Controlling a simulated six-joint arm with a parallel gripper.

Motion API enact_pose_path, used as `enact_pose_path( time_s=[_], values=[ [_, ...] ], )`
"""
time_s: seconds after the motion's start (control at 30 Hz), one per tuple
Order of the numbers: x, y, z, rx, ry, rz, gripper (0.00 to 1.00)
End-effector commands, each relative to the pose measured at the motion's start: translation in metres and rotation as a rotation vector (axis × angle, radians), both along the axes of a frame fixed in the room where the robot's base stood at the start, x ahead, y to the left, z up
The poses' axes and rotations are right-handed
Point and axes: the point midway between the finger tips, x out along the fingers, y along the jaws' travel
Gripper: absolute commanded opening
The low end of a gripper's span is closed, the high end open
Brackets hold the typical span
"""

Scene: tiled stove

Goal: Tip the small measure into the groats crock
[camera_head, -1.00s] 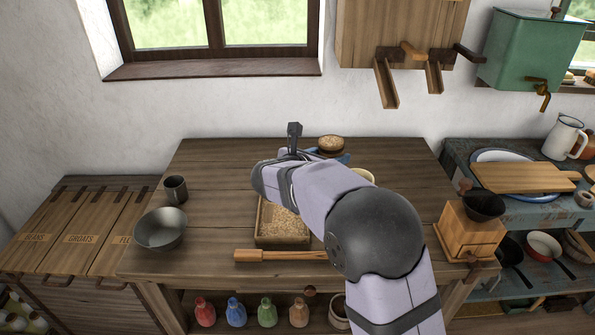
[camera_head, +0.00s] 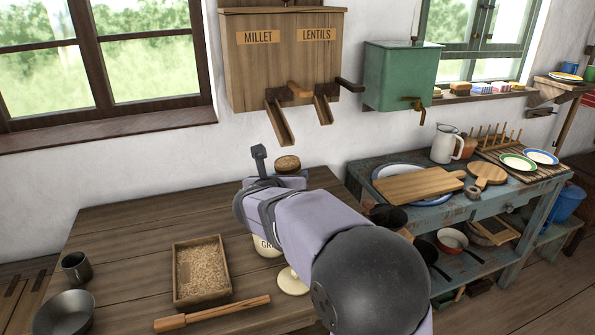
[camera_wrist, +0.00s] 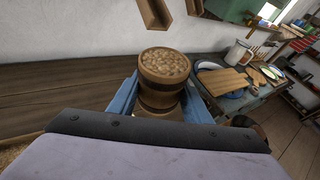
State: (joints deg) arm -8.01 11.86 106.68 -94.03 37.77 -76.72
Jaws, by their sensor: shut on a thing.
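The small measure (camera_wrist: 160,92) is a round brown wooden cup, filled to the brim with brown grain-like pieces. It stands upright between the blue fingers of my gripper (camera_wrist: 160,104), which is shut on it. In the head view the measure (camera_head: 288,164) shows just beyond my wrist, above the far part of the table. The groats crock (camera_head: 265,244) is a cream vessel with "GR" readable on its side. It stands on the table below my arm, which hides most of it, including its mouth.
A wooden tray of grain (camera_head: 200,272) and a wooden-handled tool (camera_head: 212,314) lie left of my arm. A pale round lid-like disc (camera_head: 293,281) lies beside the crock. A metal cup (camera_head: 76,267) and dark bowl (camera_head: 66,312) are at left. Wooden chutes (camera_head: 280,124) hang above the back.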

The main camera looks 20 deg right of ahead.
Motion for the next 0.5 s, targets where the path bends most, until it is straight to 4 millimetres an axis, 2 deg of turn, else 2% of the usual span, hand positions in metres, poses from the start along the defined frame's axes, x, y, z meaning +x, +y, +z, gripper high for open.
enact_pose_path(
  time_s=[0.2, 0.5],
  values=[
    [0.007, 0.018, -0.007, -0.021, 0.007, 0.107, 0.17],
    [0.008, 0.020, -0.010, -0.040, 0.016, 0.127, 0.17]
  ],
)
